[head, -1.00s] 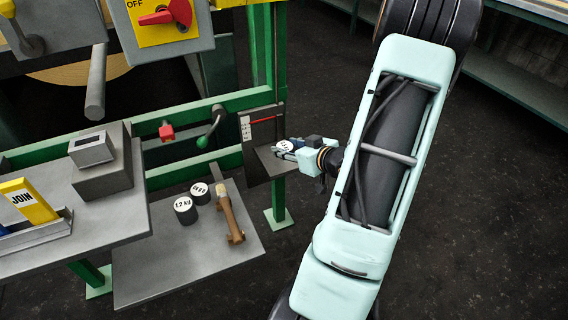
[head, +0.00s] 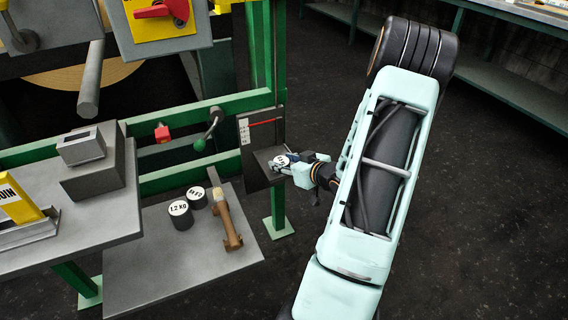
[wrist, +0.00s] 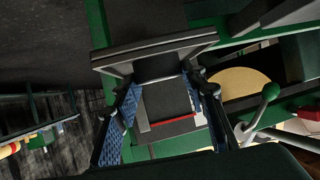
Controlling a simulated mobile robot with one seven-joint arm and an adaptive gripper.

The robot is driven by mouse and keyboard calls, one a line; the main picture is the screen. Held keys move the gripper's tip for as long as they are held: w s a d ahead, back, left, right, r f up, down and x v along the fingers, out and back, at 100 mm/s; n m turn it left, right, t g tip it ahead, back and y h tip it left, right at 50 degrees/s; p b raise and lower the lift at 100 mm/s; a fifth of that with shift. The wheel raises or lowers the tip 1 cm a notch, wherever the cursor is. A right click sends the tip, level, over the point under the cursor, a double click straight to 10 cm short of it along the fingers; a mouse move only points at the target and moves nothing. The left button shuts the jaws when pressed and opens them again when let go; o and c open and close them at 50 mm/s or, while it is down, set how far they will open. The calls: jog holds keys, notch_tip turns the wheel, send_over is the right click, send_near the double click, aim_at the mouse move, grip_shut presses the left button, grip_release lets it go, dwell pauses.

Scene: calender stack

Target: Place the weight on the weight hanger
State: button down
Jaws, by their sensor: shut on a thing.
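My gripper (head: 285,162) is shut on a weight (head: 280,160) with a white labelled top; its label is too small to read. A dark plate (head: 258,179) below a panel with a red line (head: 262,123) looks like the weight hanger. The held weight appears at the plate's right side; I cannot tell whether they touch. In the wrist view, the blue-padded fingers (wrist: 166,115) flank the panel with the red line (wrist: 172,121). A grey-edged plate (wrist: 153,52) lies beyond them. The held weight is not clearly visible there.
A green-knobbed lever (head: 208,130) and green frame bars (head: 190,176) are left of the panel.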

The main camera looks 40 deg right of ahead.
jog(key=shift+f, duration=0.1)
jog(key=c, duration=1.2)
grip_release()
jog(key=shift+s+r, duration=0.2)
jog(key=shift+r, duration=0.05)
jog(key=p+v, duration=0.3)
jog(key=v, duration=0.8)
jog(key=shift+s+a+p, duration=0.1)
jog(key=shift+s+p, duration=0.2)
jog(key=shift+p, duration=0.1)
jog(key=shift+r, duration=0.1)
